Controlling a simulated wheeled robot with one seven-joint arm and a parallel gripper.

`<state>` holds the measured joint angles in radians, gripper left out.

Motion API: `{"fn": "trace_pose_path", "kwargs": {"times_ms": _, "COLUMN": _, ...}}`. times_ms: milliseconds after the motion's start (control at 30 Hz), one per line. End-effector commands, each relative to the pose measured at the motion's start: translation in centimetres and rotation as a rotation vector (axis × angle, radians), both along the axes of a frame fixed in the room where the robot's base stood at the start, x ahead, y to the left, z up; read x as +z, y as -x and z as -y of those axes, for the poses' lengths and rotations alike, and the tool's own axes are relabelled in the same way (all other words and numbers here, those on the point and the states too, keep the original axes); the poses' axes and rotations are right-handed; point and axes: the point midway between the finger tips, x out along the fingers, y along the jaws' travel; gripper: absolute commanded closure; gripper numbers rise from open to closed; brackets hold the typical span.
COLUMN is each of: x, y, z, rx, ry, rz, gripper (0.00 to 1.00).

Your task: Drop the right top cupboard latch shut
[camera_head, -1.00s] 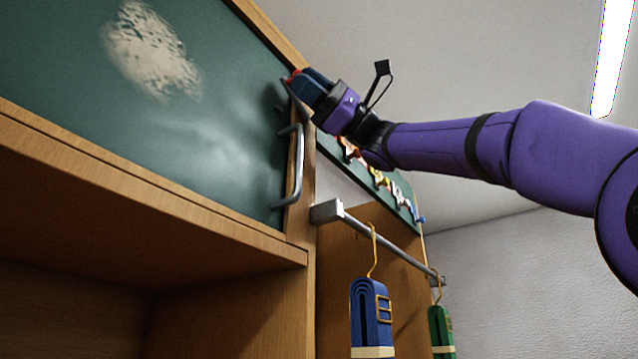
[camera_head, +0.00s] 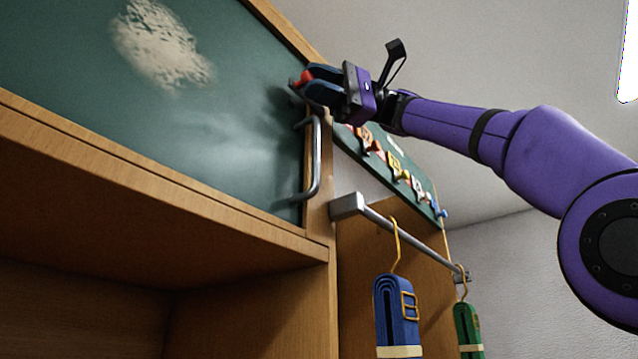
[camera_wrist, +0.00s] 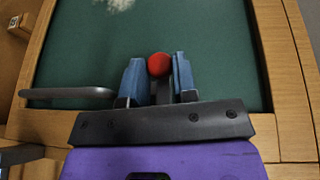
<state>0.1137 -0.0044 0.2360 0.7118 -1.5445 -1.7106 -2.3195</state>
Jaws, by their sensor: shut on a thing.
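The cupboard's dark green top door (camera_head: 150,125) is flush with its wooden frame. A grey bar handle (camera_head: 314,160) stands near its right edge; it also shows in the wrist view (camera_wrist: 70,93). Above the handle is the latch's red knob (camera_head: 304,77), which also shows in the wrist view (camera_wrist: 159,64). My gripper (camera_head: 312,82) is shut on the latch near this knob, with one blue finger on each side (camera_wrist: 159,78). A short grey latch bar (camera_wrist: 163,92) shows below the knob. The latch's pivot and far end are hidden by my gripper.
A small green board with several colourful hooks (camera_head: 395,165) is right of the cupboard, below my arm. A grey rail (camera_head: 400,232) sticks out beneath it, holding a blue hanging item (camera_head: 392,310) and a green one (camera_head: 468,328). An open shelf space lies below the door.

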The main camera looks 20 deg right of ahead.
Motion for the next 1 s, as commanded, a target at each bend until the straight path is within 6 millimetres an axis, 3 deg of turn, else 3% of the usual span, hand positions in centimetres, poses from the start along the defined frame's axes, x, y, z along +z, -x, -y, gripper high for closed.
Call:
{"fn": "trace_pose_path", "kwargs": {"times_ms": 367, "x": -0.1, "y": 0.0, "z": 0.0, "rx": 0.002, "ry": 0.007, "rz": 0.002, "gripper": 1.0}}
{"fn": "trace_pose_path", "kwargs": {"times_ms": 400, "x": -0.1, "y": 0.0, "z": 0.0, "rx": 0.002, "ry": 0.007, "rz": 0.002, "gripper": 0.67}}
{"fn": "trace_pose_path", "kwargs": {"times_ms": 500, "x": -0.1, "y": 0.0, "z": 0.0, "rx": 0.002, "ry": 0.006, "rz": 0.002, "gripper": 0.49}}
{"fn": "trace_pose_path", "kwargs": {"times_ms": 833, "x": 0.0, "y": -0.1, "z": 0.3, "rx": -0.001, "ry": 0.005, "rz": 0.002, "gripper": 0.49}}
{"fn": "trace_pose_path", "kwargs": {"times_ms": 1000, "x": 0.2, "y": -0.7, "z": 2.4, "rx": -0.003, "ry": 0.004, "rz": 0.003, "gripper": 0.49}}
